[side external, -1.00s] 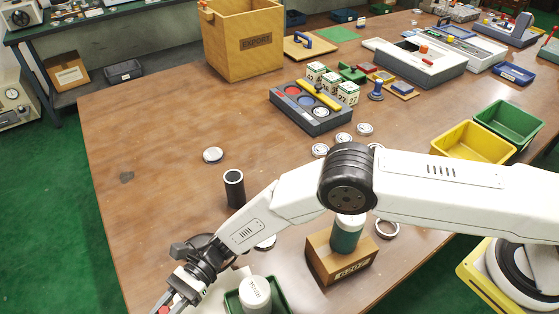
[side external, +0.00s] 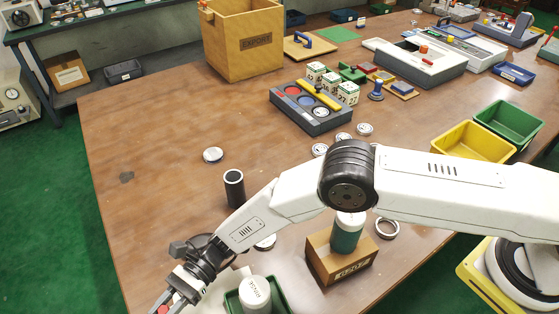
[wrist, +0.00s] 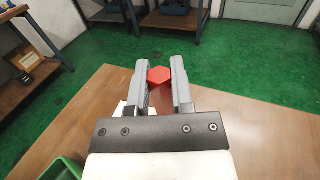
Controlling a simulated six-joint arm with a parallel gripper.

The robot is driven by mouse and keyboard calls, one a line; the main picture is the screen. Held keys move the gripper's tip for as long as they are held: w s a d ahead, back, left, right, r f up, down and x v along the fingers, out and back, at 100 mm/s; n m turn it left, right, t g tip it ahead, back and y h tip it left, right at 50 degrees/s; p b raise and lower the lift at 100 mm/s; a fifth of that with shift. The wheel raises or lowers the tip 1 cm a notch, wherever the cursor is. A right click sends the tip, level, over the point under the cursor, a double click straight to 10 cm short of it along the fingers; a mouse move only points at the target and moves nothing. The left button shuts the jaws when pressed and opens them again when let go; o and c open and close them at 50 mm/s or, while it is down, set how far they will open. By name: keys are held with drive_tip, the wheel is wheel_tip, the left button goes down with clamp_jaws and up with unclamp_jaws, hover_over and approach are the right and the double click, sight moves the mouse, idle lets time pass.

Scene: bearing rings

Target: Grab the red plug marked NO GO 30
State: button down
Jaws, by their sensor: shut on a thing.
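My gripper (wrist: 160,84) is shut on a red plug (wrist: 159,76) with a six-sided face, held between the two grey fingers in the wrist view. No marking can be read on it. In the side view my gripper (side external: 168,306) is at the bottom left, over the table's near edge, and only a small bit of red (side external: 163,310) shows between the fingers at the frame's bottom edge. Whether the plug touches anything below is hidden.
A green tray (side external: 232,301) with a white-capped bottle (side external: 255,292) stands just right of my gripper. The table's left part is clear.

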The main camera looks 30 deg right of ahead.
wheel_tip(320, 180, up, 2)
drive_tip(key=shift+r, duration=0.15)
drive_tip(key=shift+s+d+r, duration=0.2)
drive_tip(key=shift+d+r, duration=0.1)
drive_tip(key=shift+r, duration=0.35)
drive_tip(key=s+d+r, duration=0.8)
drive_tip(key=d+r, duration=0.1)
drive_tip(key=d, duration=0.1)
drive_tip(key=shift+s, duration=0.3)
drive_tip(key=shift+w+d, duration=0.1)
idle(0.8)
